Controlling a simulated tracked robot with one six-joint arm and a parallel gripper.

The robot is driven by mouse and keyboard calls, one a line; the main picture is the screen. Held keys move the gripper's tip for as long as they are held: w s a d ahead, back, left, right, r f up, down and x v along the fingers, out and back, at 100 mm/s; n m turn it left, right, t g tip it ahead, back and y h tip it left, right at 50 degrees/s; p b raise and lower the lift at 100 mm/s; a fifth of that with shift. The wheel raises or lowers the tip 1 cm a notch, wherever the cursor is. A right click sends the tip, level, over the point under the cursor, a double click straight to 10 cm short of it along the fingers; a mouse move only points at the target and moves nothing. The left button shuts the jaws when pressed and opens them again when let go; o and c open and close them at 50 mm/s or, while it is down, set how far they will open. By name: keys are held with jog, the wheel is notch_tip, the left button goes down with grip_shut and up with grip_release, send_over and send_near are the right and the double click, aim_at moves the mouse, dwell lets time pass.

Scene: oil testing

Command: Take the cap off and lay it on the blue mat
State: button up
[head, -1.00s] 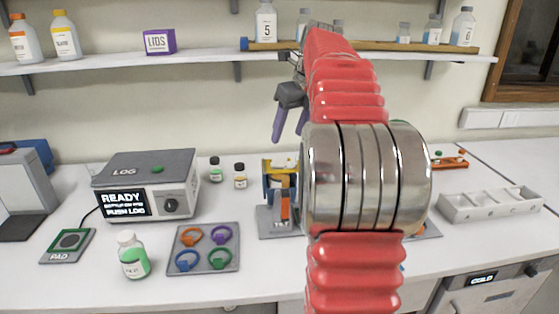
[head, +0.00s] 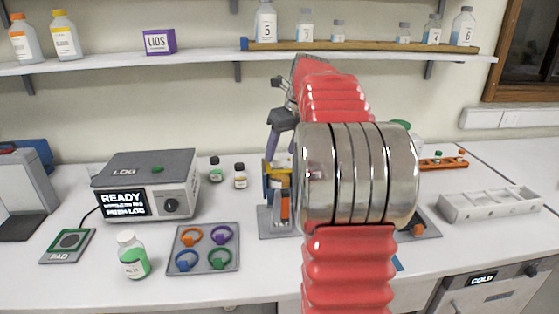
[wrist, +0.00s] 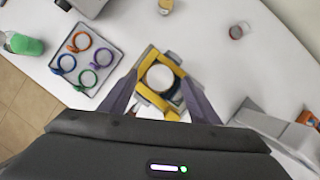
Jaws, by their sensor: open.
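A white round cap (wrist: 160,77) sits on top of a container held in a yellow clamp stand (wrist: 151,101), seen from above in the wrist view. In the head view the clamp stand (head: 277,180) is just left of my arm, and the cap is hidden. My gripper (wrist: 161,86) is open, its purple fingers on either side of the cap. The gripper (head: 278,140) points down above the stand in the head view. I cannot tell whether the fingers touch anything. A small blue patch (head: 398,263), perhaps the blue mat, shows right of my arm; the rest is hidden.
Two small bottles (head: 240,176) stand behind. A LOG box (head: 145,185) is at left, a white compartment tray (head: 490,205) at right. The shelf (head: 200,60) hangs above.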

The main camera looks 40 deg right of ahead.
jog(key=shift+x, duration=0.95)
jog(key=shift+c, duration=0.2)
jog(key=c, duration=1.1)
